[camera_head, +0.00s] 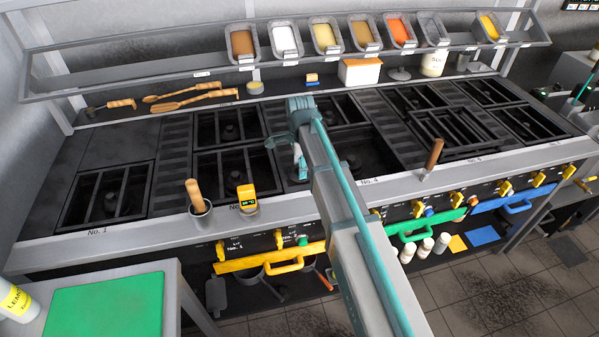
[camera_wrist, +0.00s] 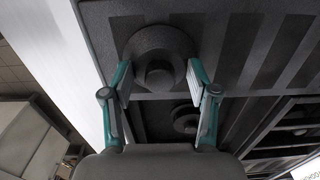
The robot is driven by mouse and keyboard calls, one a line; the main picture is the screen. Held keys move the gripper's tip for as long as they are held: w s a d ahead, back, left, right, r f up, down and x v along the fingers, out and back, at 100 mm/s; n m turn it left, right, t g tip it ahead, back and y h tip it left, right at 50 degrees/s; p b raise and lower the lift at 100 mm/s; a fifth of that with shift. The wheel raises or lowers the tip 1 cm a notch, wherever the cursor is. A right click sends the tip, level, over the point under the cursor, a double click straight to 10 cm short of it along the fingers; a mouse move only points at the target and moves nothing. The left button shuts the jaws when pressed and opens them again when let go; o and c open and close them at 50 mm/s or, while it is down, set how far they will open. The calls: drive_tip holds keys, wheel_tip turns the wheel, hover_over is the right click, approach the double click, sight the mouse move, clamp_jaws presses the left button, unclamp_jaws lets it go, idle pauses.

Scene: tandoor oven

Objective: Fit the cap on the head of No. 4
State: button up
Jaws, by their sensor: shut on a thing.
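The dark round cap (camera_wrist: 158,45), a disc with a raised centre, is between my fingertips in the wrist view. My gripper (camera_wrist: 159,77) is shut on its rim from both sides. My arm hides most of that spot, and I cannot make out the cap there. A dark round burner head (camera_wrist: 186,119) sits in a recess below the cap in the wrist view, apart from it. Whether it belongs to No. 4 I cannot tell.
Grates (camera_head: 105,192) cover several other burners. A wooden-handled tool (camera_head: 433,157) stands upright right of my arm. A shelf of food trays (camera_head: 326,37) runs along the back.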

drive_tip(key=shift+r, duration=0.15)
clamp_jaws()
drive_tip(key=shift+r+p, duration=0.3)
drive_tip(key=shift+p, duration=0.1)
drive_tip(key=shift+r, duration=0.1)
drive_tip(key=shift+r+p, duration=0.3)
drive_tip(key=shift+r, duration=0.1)
drive_tip(key=shift+o, duration=1)
unclamp_jaws()
clamp_jaws()
drive_tip(key=shift+r, duration=0.15)
